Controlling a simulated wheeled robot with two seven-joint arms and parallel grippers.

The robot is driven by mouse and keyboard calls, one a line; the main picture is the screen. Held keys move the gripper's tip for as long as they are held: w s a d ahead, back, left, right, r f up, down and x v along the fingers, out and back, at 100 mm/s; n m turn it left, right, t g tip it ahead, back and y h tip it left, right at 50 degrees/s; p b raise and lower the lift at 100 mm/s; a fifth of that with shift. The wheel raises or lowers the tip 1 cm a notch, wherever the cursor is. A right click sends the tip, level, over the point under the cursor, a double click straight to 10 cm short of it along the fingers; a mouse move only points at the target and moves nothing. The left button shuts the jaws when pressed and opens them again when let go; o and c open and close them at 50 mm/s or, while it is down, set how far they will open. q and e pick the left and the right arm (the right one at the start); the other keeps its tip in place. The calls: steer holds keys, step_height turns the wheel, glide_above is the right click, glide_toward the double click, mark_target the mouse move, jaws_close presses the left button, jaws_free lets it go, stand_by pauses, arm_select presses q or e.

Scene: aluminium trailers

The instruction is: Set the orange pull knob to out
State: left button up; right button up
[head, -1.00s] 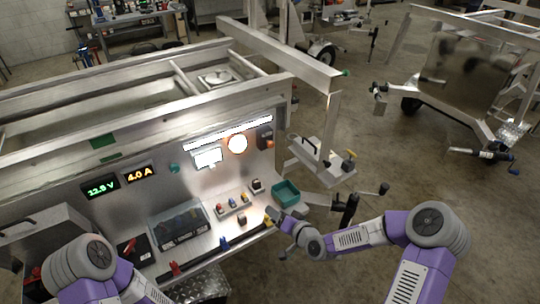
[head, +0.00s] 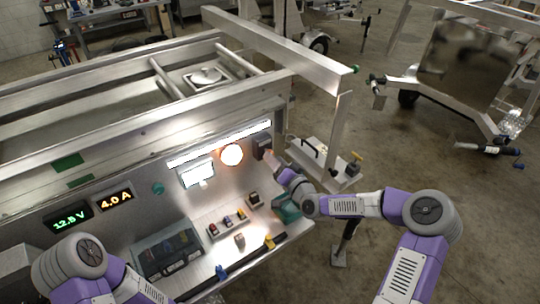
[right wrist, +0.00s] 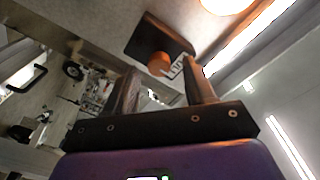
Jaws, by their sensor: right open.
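The orange pull knob (right wrist: 160,63) sits on a dark plate (right wrist: 146,42) on the metal panel in the right wrist view. In the head view its dark housing (head: 262,143) is at the right end of the panel, beside a lit round orange lamp; the knob itself is hard to make out there. My right gripper (head: 274,163) is just below and in front of that housing. In the right wrist view the gripper (right wrist: 160,68) is open, and the knob shows between its two fingers, seemingly beyond the tips. My left arm is at lower left; its gripper is outside the frame.
The round lamp (head: 231,155) and a bright light strip (head: 220,143) are left of the knob. Below are a teal bin (head: 287,210), partly behind my right arm, small coloured switches (head: 227,222) and a clear-lidded box (head: 167,252). A trailer post (head: 340,130) stands to the right.

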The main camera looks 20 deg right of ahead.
steer(key=shift+x, duration=1.7)
jaws_close()
